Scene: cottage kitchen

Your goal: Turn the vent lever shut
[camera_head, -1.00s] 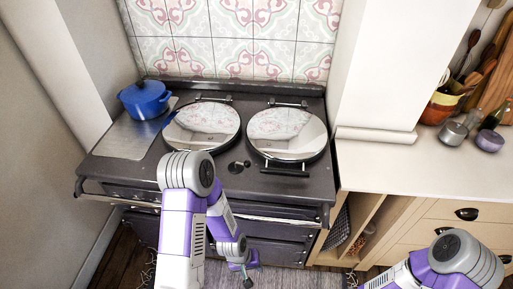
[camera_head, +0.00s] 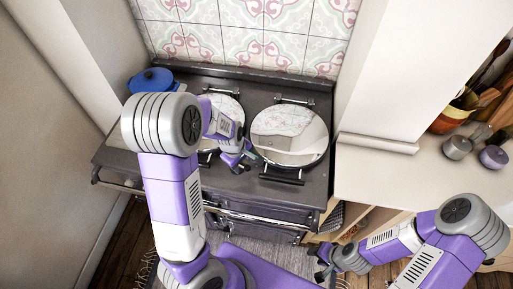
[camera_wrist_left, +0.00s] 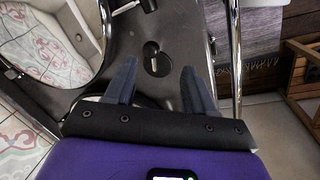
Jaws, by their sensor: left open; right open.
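The vent lever (camera_wrist_left: 152,47) is a small dark lever on a round dark plate on the stove's top, seen in the left wrist view. It lies between and just beyond the fingers of my left gripper (camera_wrist_left: 158,68), which is open and empty. In the head view, my left gripper (camera_head: 244,161) is over the stove top between the two round lids, and it hides the lever there. I cannot tell whether a finger touches the lever. My right gripper (camera_head: 322,264) is open and empty, low in front of the stove.
Shiny round lids (camera_head: 289,136) flank the lever's spot; the right one has a dark handle (camera_head: 281,179) near my left gripper. A rail (camera_head: 262,220) runs along the stove's front. A blue pot (camera_head: 151,79) stands at the back left. The counter (camera_head: 385,178) is mostly clear.

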